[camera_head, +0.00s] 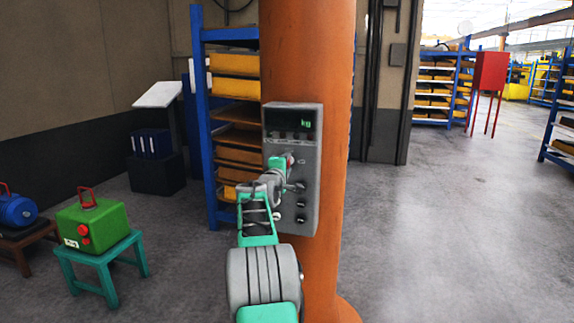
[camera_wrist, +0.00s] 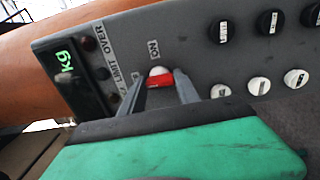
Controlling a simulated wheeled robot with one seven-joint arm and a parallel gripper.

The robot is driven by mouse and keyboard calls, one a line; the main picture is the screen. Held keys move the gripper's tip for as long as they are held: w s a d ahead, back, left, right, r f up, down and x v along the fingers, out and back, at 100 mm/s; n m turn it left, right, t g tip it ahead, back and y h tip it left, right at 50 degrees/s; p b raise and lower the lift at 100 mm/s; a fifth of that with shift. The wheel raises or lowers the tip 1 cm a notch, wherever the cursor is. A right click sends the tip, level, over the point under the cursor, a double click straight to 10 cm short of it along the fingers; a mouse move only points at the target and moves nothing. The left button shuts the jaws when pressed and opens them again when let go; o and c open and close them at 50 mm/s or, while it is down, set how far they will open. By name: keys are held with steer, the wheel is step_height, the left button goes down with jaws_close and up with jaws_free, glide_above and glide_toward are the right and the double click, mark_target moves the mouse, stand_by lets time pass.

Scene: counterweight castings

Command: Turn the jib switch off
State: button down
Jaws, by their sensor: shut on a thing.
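A grey control box (camera_head: 311,150) with a lit green "kg" display is mounted on the orange column. In the wrist view a red and white switch (camera_wrist: 160,82) sits on the box face beside the label "ON". My gripper (camera_wrist: 159,85) has one finger on each side of this switch and is shut on it. In the head view my gripper (camera_head: 286,163) reaches the box just below its display and hides part of the face. No label naming the jib is readable, and the fingers partly cover the lettering near the switch.
Several black knobs (camera_wrist: 269,22) and white knobs (camera_wrist: 258,83) stand on the box near the gripped switch. The orange column (camera_head: 308,60) is right behind the box. A green block (camera_head: 93,224) on a teal stool stands at left.

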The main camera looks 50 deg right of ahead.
steer(key=c, duration=0.9)
jaws_free()
steer(key=b+v, duration=0.2)
steer(key=v, duration=0.5)
steer(key=shift+s+a, duration=0.15)
steer(key=shift+a, duration=0.2)
